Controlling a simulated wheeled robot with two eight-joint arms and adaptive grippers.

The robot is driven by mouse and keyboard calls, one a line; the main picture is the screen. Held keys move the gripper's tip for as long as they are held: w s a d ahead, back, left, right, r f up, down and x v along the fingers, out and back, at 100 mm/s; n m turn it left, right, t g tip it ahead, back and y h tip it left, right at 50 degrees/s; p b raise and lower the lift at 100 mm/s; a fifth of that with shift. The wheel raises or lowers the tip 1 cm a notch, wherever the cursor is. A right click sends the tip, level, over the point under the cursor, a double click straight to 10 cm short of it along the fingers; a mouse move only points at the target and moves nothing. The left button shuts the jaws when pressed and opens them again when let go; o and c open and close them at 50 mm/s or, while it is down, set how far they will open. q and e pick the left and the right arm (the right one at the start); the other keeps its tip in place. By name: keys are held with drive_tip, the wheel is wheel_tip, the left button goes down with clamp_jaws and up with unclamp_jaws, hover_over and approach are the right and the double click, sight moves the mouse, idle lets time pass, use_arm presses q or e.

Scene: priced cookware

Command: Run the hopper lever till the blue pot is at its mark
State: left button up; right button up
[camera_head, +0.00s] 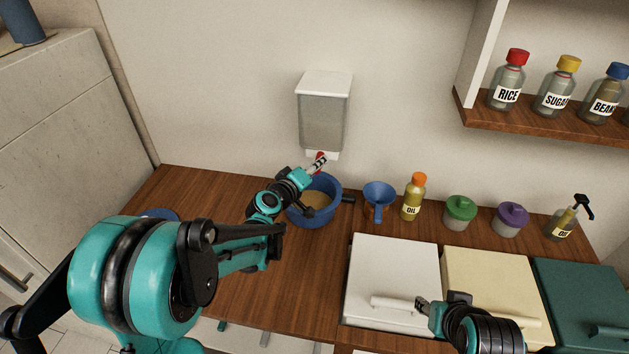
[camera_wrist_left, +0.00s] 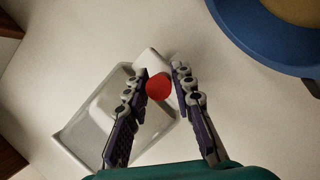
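The hopper (camera_head: 325,112) is a clear wall-mounted bin with a white lid and white spout. Its lever has a red knob (camera_wrist_left: 158,88) at the spout. My left gripper (camera_head: 319,163) is at the knob; in the left wrist view its parted fingers (camera_wrist_left: 161,73) stand on either side of the knob, with a slight gap at the right finger. The blue pot (camera_head: 334,212) stands on the counter below the spout, with tan contents; my left arm hides part of it. No mark is readable inside. My right gripper (camera_head: 422,304) is by the white lid's handle; its opening is unclear.
White (camera_head: 395,265), cream (camera_head: 485,270) and green (camera_head: 580,290) lidded bins stand in front. Labelled jars fill the shelf (camera_head: 540,125).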

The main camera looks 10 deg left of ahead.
use_arm(q)
drive_tip(key=o, duration=0.3)
drive_tip(key=shift+o, duration=0.2)
drive_tip(key=p+v, duration=0.1)
drive_tip(key=v, duration=0.6)
drive_tip(key=v, duration=1.2)
